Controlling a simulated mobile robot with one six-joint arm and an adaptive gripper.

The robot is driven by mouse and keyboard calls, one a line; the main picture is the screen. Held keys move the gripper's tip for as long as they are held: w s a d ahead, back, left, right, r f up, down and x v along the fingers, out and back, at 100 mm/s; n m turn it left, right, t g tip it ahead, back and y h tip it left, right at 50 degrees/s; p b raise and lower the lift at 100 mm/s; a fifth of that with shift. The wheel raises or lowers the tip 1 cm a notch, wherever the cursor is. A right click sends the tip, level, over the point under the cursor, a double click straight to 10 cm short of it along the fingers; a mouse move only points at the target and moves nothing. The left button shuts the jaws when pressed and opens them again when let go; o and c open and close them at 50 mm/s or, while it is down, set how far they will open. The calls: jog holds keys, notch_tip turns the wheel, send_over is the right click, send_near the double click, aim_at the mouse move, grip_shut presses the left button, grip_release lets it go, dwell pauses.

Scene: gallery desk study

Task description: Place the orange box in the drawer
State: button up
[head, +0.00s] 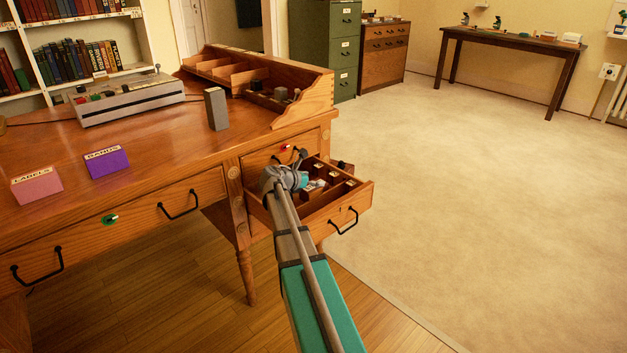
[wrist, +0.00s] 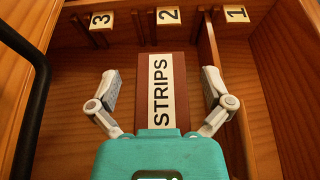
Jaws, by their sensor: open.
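The open drawer (head: 350,207) sticks out at the right end of the desk. It also shows in the wrist view (wrist: 265,110), with dividers and tags 3, 2 and 1. A reddish-brown box (wrist: 176,62) with a white STRIPS label lies in the drawer, in line with tag 2. I cannot tell its orange shade for sure. My gripper (wrist: 161,88) is open above the drawer, one finger on each side of the box, with gaps visible. In the head view my gripper (head: 300,180) is over the drawer and hides part of its inside.
Another drawer (head: 275,152) sits shut above the open one, with a black handle (wrist: 28,90) close on the left in the wrist view. Carpet right of the desk is clear.

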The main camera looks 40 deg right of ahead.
jog(key=shift+a+r+p, duration=0.2)
jog(key=shift+r+p, duration=0.5)
jog(key=shift+r, duration=0.05)
jog(key=p+v, duration=0.1)
jog(key=v, duration=0.3)
jog(key=shift+s+a+r+p, duration=0.1)
jog(key=shift+a+p, duration=0.05)
jog(key=shift+p, duration=0.15)
jog(key=a, duration=1.2)
jog(key=shift+s, duration=0.4)
jog(key=shift+a, duration=0.1)
